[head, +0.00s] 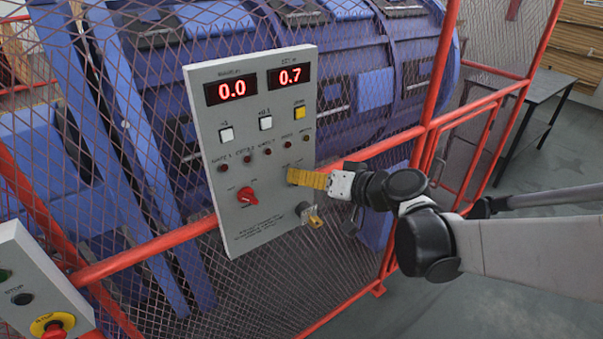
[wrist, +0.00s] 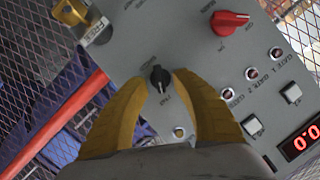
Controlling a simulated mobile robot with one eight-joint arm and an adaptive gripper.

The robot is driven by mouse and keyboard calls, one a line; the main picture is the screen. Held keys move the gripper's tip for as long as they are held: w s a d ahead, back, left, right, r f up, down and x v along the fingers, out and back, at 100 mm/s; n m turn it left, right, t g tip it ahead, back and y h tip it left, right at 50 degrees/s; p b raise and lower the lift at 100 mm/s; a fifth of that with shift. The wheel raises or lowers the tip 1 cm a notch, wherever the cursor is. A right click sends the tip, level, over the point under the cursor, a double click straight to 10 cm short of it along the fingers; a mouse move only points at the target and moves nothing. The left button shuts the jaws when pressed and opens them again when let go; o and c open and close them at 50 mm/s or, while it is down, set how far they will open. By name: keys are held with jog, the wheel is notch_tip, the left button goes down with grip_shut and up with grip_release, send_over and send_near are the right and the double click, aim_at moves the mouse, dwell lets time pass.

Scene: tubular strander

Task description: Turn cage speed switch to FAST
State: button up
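A small black rotary knob (wrist: 158,77) sits on the grey control panel (wrist: 200,50) in the wrist view, with small lettering around it. The lettering is too blurred to read surely. My gripper (wrist: 162,84) has its two yellow fingers spread, one tip on each side of the knob. A gap shows between the knob and each finger. In the head view my gripper (head: 297,177) reaches the right part of the panel (head: 262,222) from the right, and its fingers hide the black knob.
A red knob (head: 247,196) is left of my gripper. Buttons and displays reading 0.0 (head: 231,90) and 0.7 (head: 290,76) are above. Red rails and mesh (head: 150,245) surround the panel. A stop box (head: 40,290) is at lower left.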

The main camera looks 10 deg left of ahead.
jog(key=v, duration=1)
jog(key=shift+s+d+r, duration=0.2)
jog(key=shift+s+d, duration=0.05)
